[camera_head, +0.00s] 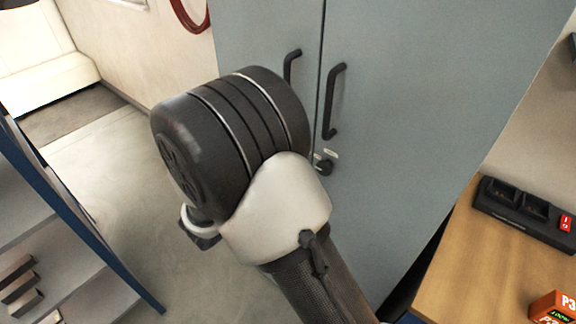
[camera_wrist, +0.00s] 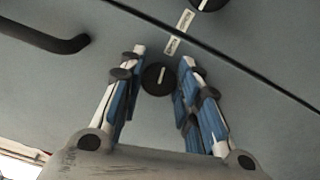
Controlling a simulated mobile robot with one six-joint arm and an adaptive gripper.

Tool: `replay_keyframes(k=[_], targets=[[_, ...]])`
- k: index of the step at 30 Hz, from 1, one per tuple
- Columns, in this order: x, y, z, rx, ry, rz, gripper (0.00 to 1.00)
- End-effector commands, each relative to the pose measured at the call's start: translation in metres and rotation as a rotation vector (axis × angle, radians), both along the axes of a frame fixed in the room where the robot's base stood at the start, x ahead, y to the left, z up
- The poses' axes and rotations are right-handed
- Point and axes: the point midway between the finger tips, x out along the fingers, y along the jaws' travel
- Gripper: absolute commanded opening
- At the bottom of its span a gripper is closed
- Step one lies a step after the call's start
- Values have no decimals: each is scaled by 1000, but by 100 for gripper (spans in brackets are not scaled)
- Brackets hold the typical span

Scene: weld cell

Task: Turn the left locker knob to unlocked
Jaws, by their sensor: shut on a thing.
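In the wrist view, the left locker knob (camera_wrist: 158,79) is a round black dial with a white pointer line, on the grey locker door. The line runs nearly up the picture, tilted slightly right. My gripper (camera_wrist: 163,62) has one blue-padded finger on each side of this knob and is shut on it. In the head view my arm hides this knob and the gripper's fingers. The other knob (camera_wrist: 208,3), across the door seam, is cut by the top edge of the wrist view. It also shows in the head view (camera_head: 323,165), right of my wrist.
The grey locker (camera_head: 420,110) has two black bar handles, one on the left door (camera_head: 290,67) and one on the right door (camera_head: 334,102). Small white labels (camera_wrist: 172,46) sit near the knobs. A wooden bench (camera_head: 470,260) with a black charger (camera_head: 522,213) stands at right. Blue-edged shelving (camera_head: 70,215) stands at left.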

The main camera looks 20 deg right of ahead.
Motion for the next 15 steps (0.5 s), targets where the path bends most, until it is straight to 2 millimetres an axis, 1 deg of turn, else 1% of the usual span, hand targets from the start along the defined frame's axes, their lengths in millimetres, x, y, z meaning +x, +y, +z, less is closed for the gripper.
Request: replay_keyframes(k=[1, 9, 15], targets=[[0, 0, -5, 21, -28, 0, 6], [0, 0, -3, 99, -136, 0, 6], [0, 0, -2, 125, -171, 0, 6]])
